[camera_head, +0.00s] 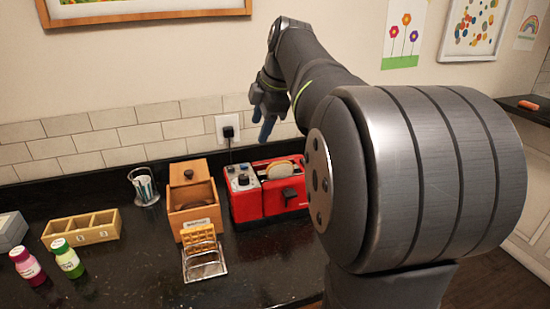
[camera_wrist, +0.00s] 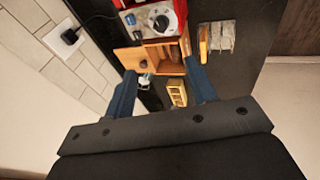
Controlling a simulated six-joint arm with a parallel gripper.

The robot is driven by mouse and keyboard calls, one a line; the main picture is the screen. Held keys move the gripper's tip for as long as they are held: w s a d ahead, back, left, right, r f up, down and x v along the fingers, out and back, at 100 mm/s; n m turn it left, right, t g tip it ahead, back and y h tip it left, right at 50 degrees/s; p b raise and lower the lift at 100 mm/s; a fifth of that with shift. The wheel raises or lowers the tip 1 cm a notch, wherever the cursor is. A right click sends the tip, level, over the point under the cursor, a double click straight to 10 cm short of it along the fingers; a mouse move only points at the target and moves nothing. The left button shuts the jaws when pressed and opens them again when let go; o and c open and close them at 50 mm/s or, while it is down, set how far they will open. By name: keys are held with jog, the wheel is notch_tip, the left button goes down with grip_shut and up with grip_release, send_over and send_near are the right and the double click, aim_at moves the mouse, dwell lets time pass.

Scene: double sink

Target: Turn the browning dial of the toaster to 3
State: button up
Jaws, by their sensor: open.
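The red toaster (camera_head: 254,208) stands on the dark counter by the wall, with bread in its slot.
A wooden box (camera_head: 189,197) with its lid up stands left of the toaster, and a wire rack (camera_head: 204,266) holding waffle-like pieces is in front. A black plug (camera_head: 228,131) sits in the wall outlet. A glass (camera_head: 144,186), wooden tray (camera_head: 82,228) and bottles (camera_head: 66,258) are farther left.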

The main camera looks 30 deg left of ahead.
jog(key=m, duration=0.5)
jog(key=m+h, duration=0.4)
jog(key=m, duration=2.8)
send_over(244, 176)
jog(key=s, duration=0.1)
jog(key=shift+m+g, duration=0.3)
jog(key=f, duration=1.7)
jog(key=shift+w+d+f, duration=0.1)
jog(key=shift+w+f, duration=0.05)
jog(key=shift+w, duration=0.2)
jog(key=c, duration=1)
jog(key=shift+o, duration=0.2)
